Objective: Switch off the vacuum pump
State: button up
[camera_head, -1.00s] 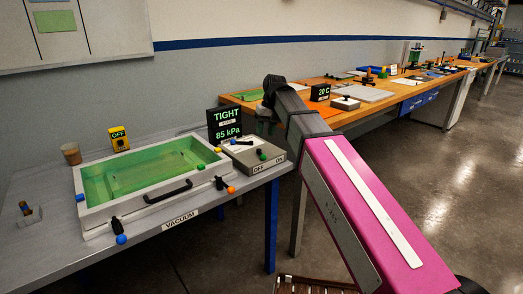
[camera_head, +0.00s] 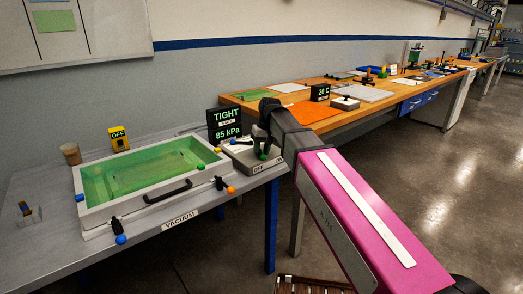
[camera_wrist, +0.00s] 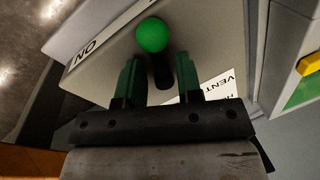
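The vacuum pump is a grey box (camera_head: 246,161) with OFF and ON on its front edge, right of the green bath. Its lever has a black stem and a green ball knob (camera_wrist: 152,35); the knob shows small in the head view (camera_head: 264,156). My gripper (camera_wrist: 158,62) is open over the box, its two green fingers on either side of the stem. The ball lies just beyond the fingertips. No firm contact shows. In the head view my gripper (camera_head: 263,148) partly covers the lever and box top. ON shows left of the knob in the wrist view.
A display (camera_head: 225,124) behind the box reads TIGHT, 85 kPa. The white-framed green bath (camera_head: 85,211) has a black handle (camera_head: 168,191) and small coloured valves. A yellow OFF box (camera_head: 118,139) stands behind it. A wooden bench (camera_head: 345,117) runs beyond.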

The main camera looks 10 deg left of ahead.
grip_shut()
jog(key=shift+s+a+m+t, duration=0.1)
jog(key=shift+a+m+t, duration=0.05)
jog(key=shift+m, duration=0.65)
jog(key=shift+s+a+m+t, duration=0.1)
jog(key=shift+m+t, duration=0.05)
jog(key=shift+m, duration=0.65)
jog(key=shift+o, duration=1.2)
grip_release()
notch_tip(320, 180, up, 11)
jog(key=d, duration=0.2)
jog(key=shift+w+f, duration=0.15)
jog(key=shift+w, duration=0.15)
